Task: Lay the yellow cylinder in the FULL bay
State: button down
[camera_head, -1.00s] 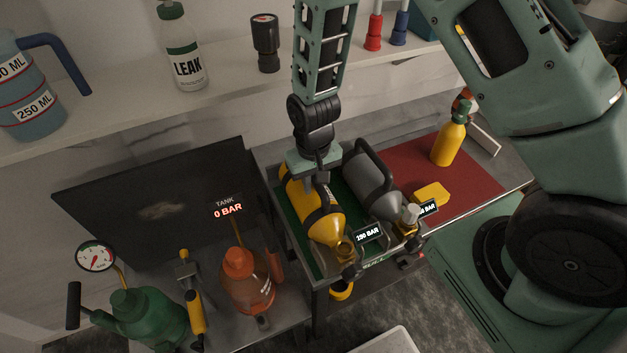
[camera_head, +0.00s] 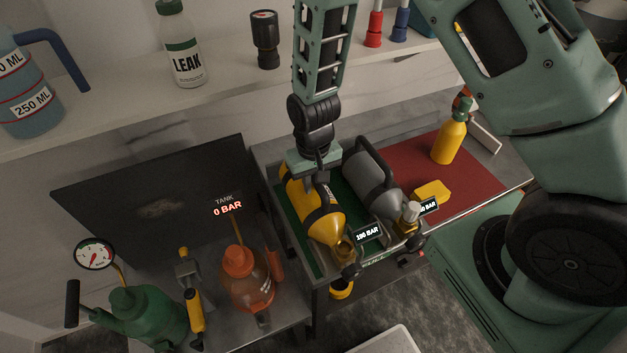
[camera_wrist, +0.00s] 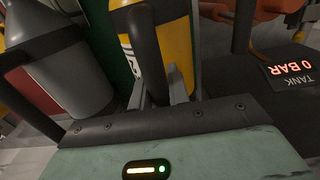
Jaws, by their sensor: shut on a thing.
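The yellow cylinder (camera_head: 308,207) lies in the green-floored bay (camera_head: 291,226) in the middle of the head view, its brass valve toward the front edge. A display reading 190 BAR (camera_head: 367,234) shows by its valve. My gripper (camera_head: 318,180) is above the cylinder's back half, shut on its dark carry handle. In the wrist view the handle (camera_wrist: 147,55) stands between the jaws with the yellow body (camera_wrist: 170,40) behind it. The cylinder appears to be down in the bay; whether it touches the floor is hidden.
A grey cylinder (camera_head: 372,184) with a dark handle lies close on the right in the same bay. A red mat (camera_head: 405,158) holds a yellow bottle (camera_head: 449,140) and a yellow block (camera_head: 432,193). On the left are an orange bottle (camera_head: 246,280), a green pump (camera_head: 135,318) and a TANK display (camera_head: 227,205).

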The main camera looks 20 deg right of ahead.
jog(key=c, duration=1.3)
grip_release()
jog(key=shift+o, duration=0.2)
jog(key=shift+f, duration=0.1)
notch_tip(320, 180, up, 18)
jog(key=b, duration=0.2)
jog(key=s+a+r+n, duration=0.1)
jog(key=s+a+n, duration=0.2)
jog(key=s, duration=0.7)
jog(key=s+a+r+n+b, duration=0.1)
jog(key=s+a+n, duration=0.2)
jog(key=s, duration=0.7)
jog(key=shift+a+r+n+y, duration=0.15)
jog(key=shift+r+n+y, duration=0.15)
jog(key=shift+n, duration=0.5)
